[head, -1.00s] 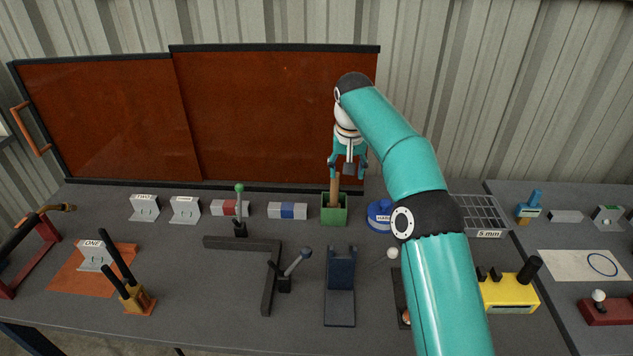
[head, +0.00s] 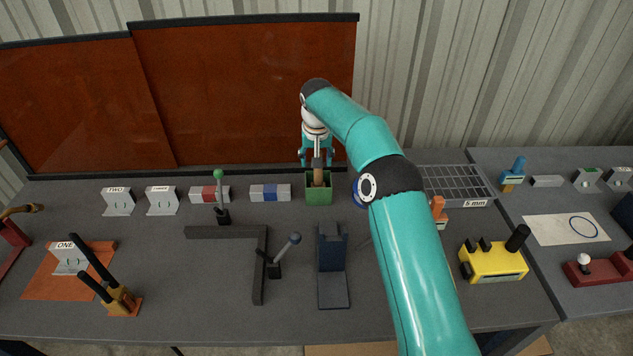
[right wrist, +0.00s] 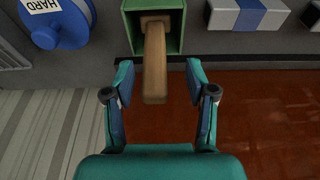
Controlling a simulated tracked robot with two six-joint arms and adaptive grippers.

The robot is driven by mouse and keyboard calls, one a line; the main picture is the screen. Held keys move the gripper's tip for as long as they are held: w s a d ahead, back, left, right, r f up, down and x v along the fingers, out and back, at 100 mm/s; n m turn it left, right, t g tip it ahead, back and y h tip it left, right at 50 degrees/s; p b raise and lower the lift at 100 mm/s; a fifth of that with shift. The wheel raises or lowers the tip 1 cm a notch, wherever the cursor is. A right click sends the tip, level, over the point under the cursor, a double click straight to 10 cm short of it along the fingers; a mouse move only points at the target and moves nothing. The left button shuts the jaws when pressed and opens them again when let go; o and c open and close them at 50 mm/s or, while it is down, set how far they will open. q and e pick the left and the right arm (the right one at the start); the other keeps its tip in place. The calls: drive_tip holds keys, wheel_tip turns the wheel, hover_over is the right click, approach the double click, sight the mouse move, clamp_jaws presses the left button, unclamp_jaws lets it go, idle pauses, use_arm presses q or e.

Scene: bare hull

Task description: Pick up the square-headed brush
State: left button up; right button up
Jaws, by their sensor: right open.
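A wooden handle (head: 319,176) stands up out of a small green box (head: 318,194) at the back of the bench. In the right wrist view the handle (right wrist: 155,65) reaches between the fingers, with a gap on both sides. My right gripper (head: 316,160) is open around the upper part of the handle, above the green box (right wrist: 170,10). My left gripper is not in view.
A blue round object (head: 359,188), labelled HARD in the wrist view, sits right of the box. A blue-and-grey block (head: 270,192) is left of it. The red-brown screen (head: 245,95) stands close behind. A dark stand (head: 332,265) is in front.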

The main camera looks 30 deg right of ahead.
sight(318, 175)
drive_tip(key=x, duration=0.1)
drive_tip(key=p+x, duration=0.1)
drive_tip(key=x, duration=0.1)
drive_tip(key=p+x, duration=0.1)
drive_tip(key=shift+d+f, duration=0.15)
drive_tip(key=shift+d, duration=0.15)
drive_tip(key=shift+w+f, duration=0.15)
drive_tip(key=shift+f, duration=0.35)
clamp_jaws()
drive_tip(key=shift+r, duration=0.1)
